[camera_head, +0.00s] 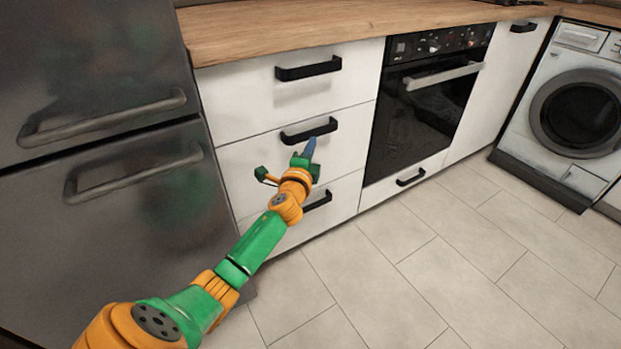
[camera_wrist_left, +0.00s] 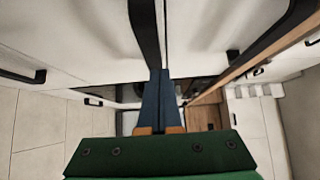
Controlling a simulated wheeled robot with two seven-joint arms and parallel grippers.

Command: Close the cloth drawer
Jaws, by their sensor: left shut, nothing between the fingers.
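A stack of white drawer fronts stands between the fridge and the oven: a top drawer (camera_head: 235,95), a middle drawer (camera_head: 240,165) and a bottom one partly behind my arm. All look flush with the cabinet. No cloth shows, so I cannot tell which is the cloth drawer. My left gripper (camera_head: 309,148) is shut and empty, its blue fingers just below the black middle handle (camera_head: 310,130). In the left wrist view, the closed fingertips (camera_wrist_left: 160,73) are at or very near a black handle (camera_wrist_left: 146,30); contact is unclear. My right gripper is not in view.
A dark fridge (camera_head: 90,70) with bar handles stands at the left. The oven (camera_head: 425,110) and a washing machine (camera_head: 575,110) are to the right. A wooden worktop (camera_head: 300,25) overhangs the drawers. The tiled floor (camera_head: 430,270) in front is clear.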

